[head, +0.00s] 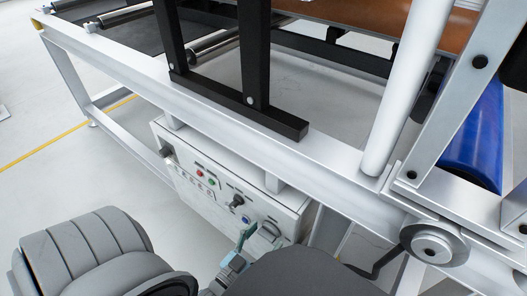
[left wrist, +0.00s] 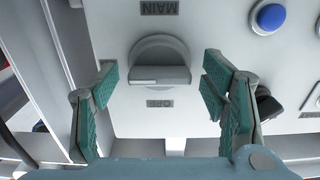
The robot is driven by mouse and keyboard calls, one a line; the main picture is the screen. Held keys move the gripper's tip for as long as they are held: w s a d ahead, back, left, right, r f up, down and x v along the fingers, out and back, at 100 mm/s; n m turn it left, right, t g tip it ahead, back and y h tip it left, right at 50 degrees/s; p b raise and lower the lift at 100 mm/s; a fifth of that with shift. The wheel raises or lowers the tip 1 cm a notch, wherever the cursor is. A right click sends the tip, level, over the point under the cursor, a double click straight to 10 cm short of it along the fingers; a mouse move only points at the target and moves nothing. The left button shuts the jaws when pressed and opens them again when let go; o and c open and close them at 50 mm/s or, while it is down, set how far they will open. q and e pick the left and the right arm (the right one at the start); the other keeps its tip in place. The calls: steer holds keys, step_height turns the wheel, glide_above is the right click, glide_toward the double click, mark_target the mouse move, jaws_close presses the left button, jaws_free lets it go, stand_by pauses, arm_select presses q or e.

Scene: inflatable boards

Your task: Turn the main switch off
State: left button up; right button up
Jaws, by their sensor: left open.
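The main switch (left wrist: 160,58) is a grey round knob with a raised bar lying level across it in the left wrist view. A MAIN label (left wrist: 160,8) sits above it and a smaller label (left wrist: 160,103), hard to read, below. The switch also shows in the head view (head: 269,230), low on the right of the white control box (head: 188,157). My left gripper (left wrist: 158,88) is open, with one teal finger on each side of the knob and gaps between. In the head view the gripper (head: 243,246) is partly hidden by my arm. My right gripper is not in view.
The panel carries a blue button (left wrist: 270,17), a black selector knob (head: 237,201) and red and green buttons. The white conveyor frame (head: 330,170) runs above the box, with a blue roller (head: 472,140) at right. Open floor lies to the left.

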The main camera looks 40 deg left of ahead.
arm_select(q)
steer(key=c, duration=1.1)
steer(key=shift+c, duration=0.2)
